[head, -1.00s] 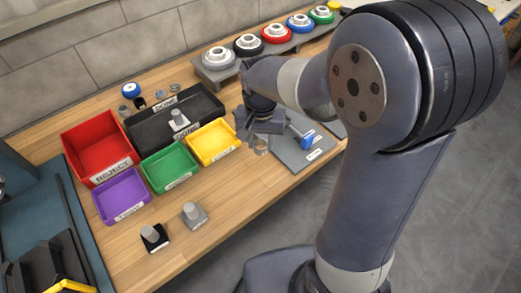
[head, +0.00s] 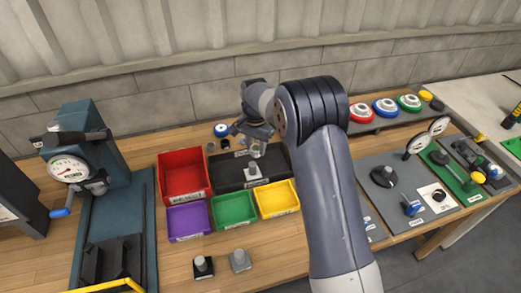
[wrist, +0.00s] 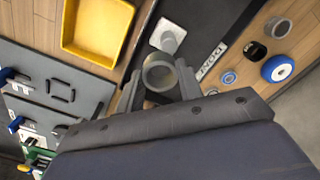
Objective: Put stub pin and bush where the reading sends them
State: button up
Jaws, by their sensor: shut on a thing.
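My gripper (wrist: 158,88) is shut on a grey ring-shaped bush (wrist: 158,64), held by its sides with its bore showing. In the head view my gripper (head: 257,132) and the bush (head: 256,152) are above the back of the black tray (head: 226,180). A grey pin on a pale square base (head: 253,170) stands in that tray; it also shows in the wrist view (wrist: 167,36), just beyond the bush. Two similar pins stand at the front, on a black block (head: 203,267) and a grey block (head: 240,261). I cannot tell which is the stub pin.
Red (head: 183,174), purple (head: 188,222), green (head: 233,209) and yellow (head: 277,198) bins adjoin the tray. A dial gauge (head: 70,168) stands left; its reading is too small to tell. A blue-rimmed wheel (head: 221,129) and small rings lie behind the tray.

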jog(key=shift+w+a+f, duration=0.1)
jog(key=shift+w+a, duration=0.4)
jog(key=shift+a, duration=0.1)
jog(key=shift+f, duration=0.2)
jog(key=b, duration=0.3)
send_over(252, 164)
jog(key=shift+w+f, duration=0.1)
jog(key=shift+f, duration=2)
jog(key=shift+f+b, duration=0.65)
jog(key=shift+f, duration=0.6)
jog(key=shift+f+b, duration=0.45)
jog(key=shift+f, duration=0.2)
jog(key=o, duration=1.1)
jog(key=shift+r, duration=0.1)
notch_tip(252, 164, up, 11)
jog(key=shift+f+b, duration=0.2)
jog(key=shift+b, duration=0.45)
